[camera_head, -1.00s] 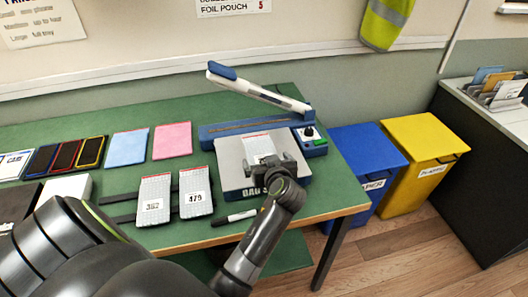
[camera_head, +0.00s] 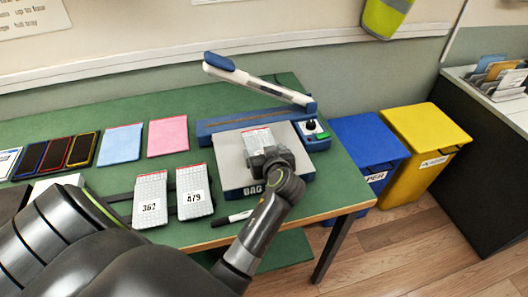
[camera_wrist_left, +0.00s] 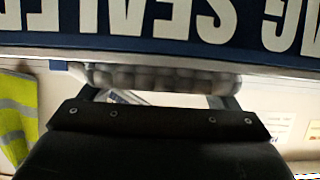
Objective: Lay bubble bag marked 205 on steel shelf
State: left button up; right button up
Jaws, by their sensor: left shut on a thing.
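My left gripper (camera_head: 268,158) is shut on a bubble bag (camera_head: 257,140) with a red top edge, over the steel shelf (camera_head: 232,168) of the bag sealer. In the left wrist view the gripper's fingers (camera_wrist_left: 160,92) hold the bubble wrap (camera_wrist_left: 150,77), just beside the sealer's lettered blue front (camera_wrist_left: 150,48). The gripper hides the bag's label, so its number cannot be read. I cannot tell whether the bag touches the shelf. My right gripper is not in view.
Bubble bags marked 362 (camera_head: 150,190) and 479 (camera_head: 194,180) lie left of the sealer. A marker (camera_head: 232,218) lies in front. The sealer's arm (camera_head: 260,83) is raised. Blue (camera_head: 368,145) and yellow (camera_head: 425,135) bins stand right of the table.

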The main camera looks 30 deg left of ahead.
pick_arm(q)
jog(key=shift+r, duration=0.2)
notch_tip(320, 180, up, 9)
jog(key=shift+w+f+b, duration=0.1)
jog(key=shift+f+b, duration=0.05)
jog(key=shift+b, duration=0.15)
jog(key=s+d+r+m+t+h, duration=0.1)
jog(key=d+r+m+t+h, duration=0.3)
jog(key=d+r+m+h, duration=0.5)
jog(key=d+r+h, duration=0.1)
jog(key=d+r, duration=0.2)
jog(key=shift+s+d+r+m+t, duration=0.25)
jog(key=shift+s+d+m+t, duration=0.05)
jog(key=shift+s+d+m, duration=0.1)
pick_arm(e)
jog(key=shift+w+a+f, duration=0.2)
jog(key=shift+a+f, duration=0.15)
